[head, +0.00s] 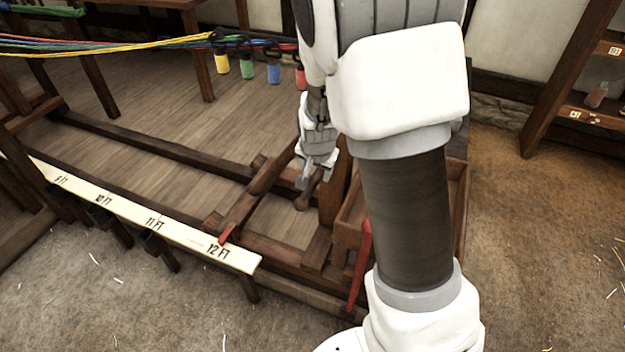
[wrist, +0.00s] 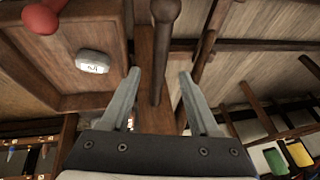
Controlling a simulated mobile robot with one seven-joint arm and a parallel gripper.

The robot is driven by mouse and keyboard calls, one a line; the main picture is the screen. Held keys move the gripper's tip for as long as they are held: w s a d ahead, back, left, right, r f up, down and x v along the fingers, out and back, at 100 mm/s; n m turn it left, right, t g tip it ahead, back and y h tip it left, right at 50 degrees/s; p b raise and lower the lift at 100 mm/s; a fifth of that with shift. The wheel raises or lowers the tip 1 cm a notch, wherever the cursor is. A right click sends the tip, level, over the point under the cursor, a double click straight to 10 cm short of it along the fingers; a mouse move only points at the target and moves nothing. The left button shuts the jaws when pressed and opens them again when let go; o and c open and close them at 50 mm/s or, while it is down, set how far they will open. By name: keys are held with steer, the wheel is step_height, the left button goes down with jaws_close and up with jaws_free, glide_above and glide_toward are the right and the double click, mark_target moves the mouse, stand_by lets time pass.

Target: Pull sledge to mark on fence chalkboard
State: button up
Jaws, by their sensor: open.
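The wooden sledge (head: 247,204) sits across the dark rails in the head view. A red pointer (head: 226,234) at its near end is beside the 12 FT mark of the white scale board (head: 185,236). My gripper (head: 305,182) is open at a dark, round-ended wooden handle (head: 302,202) by the sledge's right side. In the wrist view the handle (wrist: 166,35) runs between the two spread fingers, with gaps on both sides. I cannot make out a chalkboard or its mark in these views.
Coloured strands end in yellow (head: 221,64), green, blue and red weights above the track. A wooden tray (head: 352,212) and a red lever (head: 361,262) are beside my arm. Shelving (head: 568,75) stands at the right. The track left of the sledge looks clear.

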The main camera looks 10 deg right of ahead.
mark_target(314, 180)
steer(key=b+x, duration=0.1)
steer(key=x, duration=0.5)
steer(key=shift+f+b, duration=0.1)
steer(key=shift+b, duration=0.2)
steer(key=shift+c, duration=0.2)
jaws_close()
stand_by(0.9)
